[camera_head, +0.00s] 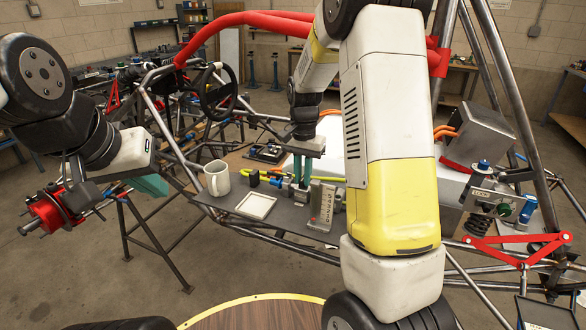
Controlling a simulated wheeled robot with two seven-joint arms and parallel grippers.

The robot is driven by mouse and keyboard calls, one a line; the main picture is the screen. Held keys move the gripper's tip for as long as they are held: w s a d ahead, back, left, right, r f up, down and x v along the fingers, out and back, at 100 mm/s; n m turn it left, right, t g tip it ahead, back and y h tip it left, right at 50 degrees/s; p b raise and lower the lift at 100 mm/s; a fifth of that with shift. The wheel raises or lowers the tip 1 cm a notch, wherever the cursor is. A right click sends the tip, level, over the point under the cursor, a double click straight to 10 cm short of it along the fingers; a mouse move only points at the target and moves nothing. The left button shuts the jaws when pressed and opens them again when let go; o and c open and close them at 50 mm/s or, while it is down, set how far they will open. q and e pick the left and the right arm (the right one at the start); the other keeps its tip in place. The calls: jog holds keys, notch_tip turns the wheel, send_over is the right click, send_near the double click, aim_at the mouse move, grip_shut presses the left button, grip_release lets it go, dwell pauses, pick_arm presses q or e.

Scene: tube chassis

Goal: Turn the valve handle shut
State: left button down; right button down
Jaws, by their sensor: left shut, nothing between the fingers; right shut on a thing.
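My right gripper (302,172) reaches down at the middle of the chassis, its teal fingers shut on a small part among the yellow tubes. That part is mostly hidden by the fingers; it looks like the valve handle, but I cannot make out its angle. A grey block (322,206) with a marked label plate stands upright just right of the fingertips. My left gripper (82,190) is far to the left, shut and empty, close to a red clamp-like part (45,212). I cannot tell whether they touch.
A white mug (217,178) and a pale-framed tray (256,206) sit left of the block on a dark panel. Chassis tubes surround the panel. A metal box (480,138) and a plate with a green knob (504,211) are at right. My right arm hides much of the centre right.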

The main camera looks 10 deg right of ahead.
jog(key=c, duration=1.4)
grip_release()
notch_tip(320, 180, up, 8)
jog(key=shift+f, duration=0.2)
jog(key=shift+r, duration=0.1)
